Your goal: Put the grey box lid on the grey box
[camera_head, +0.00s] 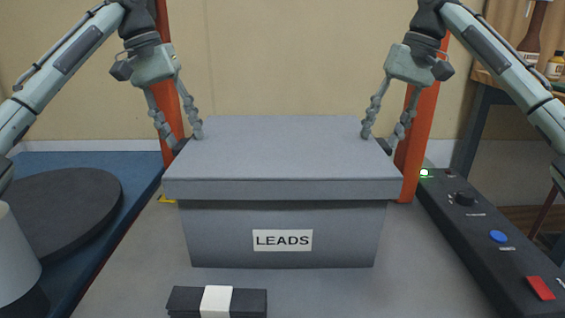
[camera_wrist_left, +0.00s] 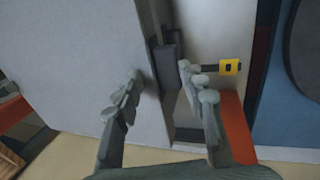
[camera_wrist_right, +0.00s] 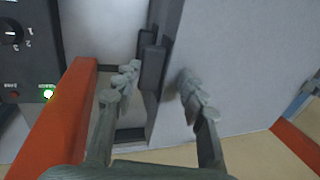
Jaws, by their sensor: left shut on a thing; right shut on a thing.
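The grey box (camera_head: 210,235) stands upright in the middle of the table with a "LEADS" label on its front. The grey box lid (camera_head: 285,150) lies level over its top; from this angle I cannot tell if it rests fully on the rim. My left gripper (camera_head: 180,138) is shut on the lid's left side, at a dark grip piece seen in the left wrist view (camera_wrist_left: 168,48). My right gripper (camera_head: 382,137) is shut on the lid's right side, at a similar dark piece in the right wrist view (camera_wrist_right: 153,66). The box's inside is hidden.
Orange posts (camera_head: 413,150) stand close at both sides of the box. A black control panel (camera_head: 480,225) with buttons and a knob lies right. A dark block with a white band (camera_head: 185,300) lies in front. A dark round disc (camera_head: 65,205) is on the blue surface at left.

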